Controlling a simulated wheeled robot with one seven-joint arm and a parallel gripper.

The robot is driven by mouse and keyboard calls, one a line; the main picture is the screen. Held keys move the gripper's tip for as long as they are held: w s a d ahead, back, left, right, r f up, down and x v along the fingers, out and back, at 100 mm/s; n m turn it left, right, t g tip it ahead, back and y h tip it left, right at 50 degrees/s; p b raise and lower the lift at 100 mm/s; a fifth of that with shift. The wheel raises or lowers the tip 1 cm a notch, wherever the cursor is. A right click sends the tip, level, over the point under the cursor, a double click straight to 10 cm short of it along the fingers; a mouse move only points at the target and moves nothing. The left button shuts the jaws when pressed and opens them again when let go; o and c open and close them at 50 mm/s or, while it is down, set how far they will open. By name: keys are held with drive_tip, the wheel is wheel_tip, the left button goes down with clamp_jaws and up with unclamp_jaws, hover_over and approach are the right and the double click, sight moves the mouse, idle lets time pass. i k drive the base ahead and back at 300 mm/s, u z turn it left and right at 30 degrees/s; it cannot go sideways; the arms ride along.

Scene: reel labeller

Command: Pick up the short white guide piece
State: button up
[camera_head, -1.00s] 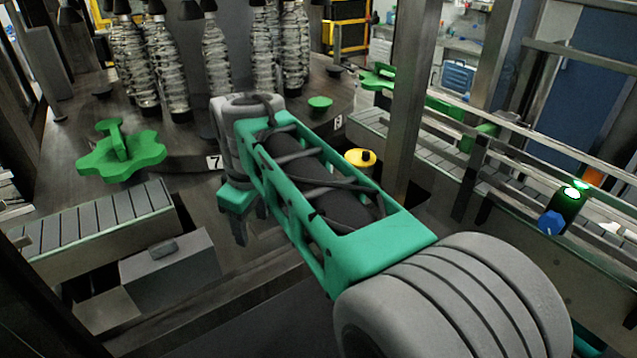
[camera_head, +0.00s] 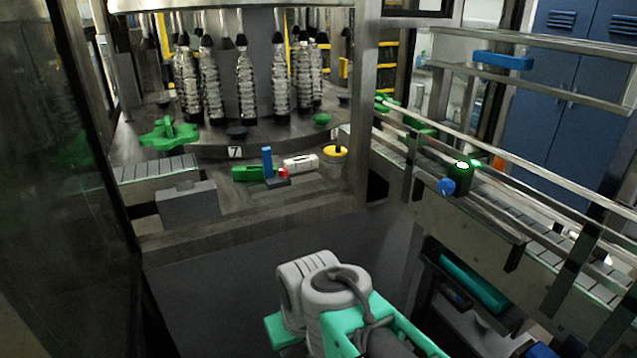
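A short white piece (camera_head: 300,163), which looks like the guide piece, lies on the machine's deck in the middle of the view, right of a small red part (camera_head: 283,173) and left of the yellow knob. My gripper (camera_head: 284,334) is at the bottom of the view, well in front of the white piece and apart from it. Only its teal body shows below my grey wrist. Its fingertips are hidden, so I cannot tell whether it is open or shut.
A green block (camera_head: 246,173) and an upright blue part (camera_head: 267,162) stand left of the white piece. A black-and-yellow knob (camera_head: 334,151) is on its right. Bottles (camera_head: 245,88) stand behind. A grey box (camera_head: 187,204) is at left, a conveyor (camera_head: 500,224) at right.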

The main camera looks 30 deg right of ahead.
sight(296, 165)
drive_tip(key=z, duration=0.6)
drive_tip(key=i, duration=1.45)
drive_tip(key=u, duration=0.1)
drive_tip(key=k, duration=0.5)
drive_tip(key=u, duration=0.05)
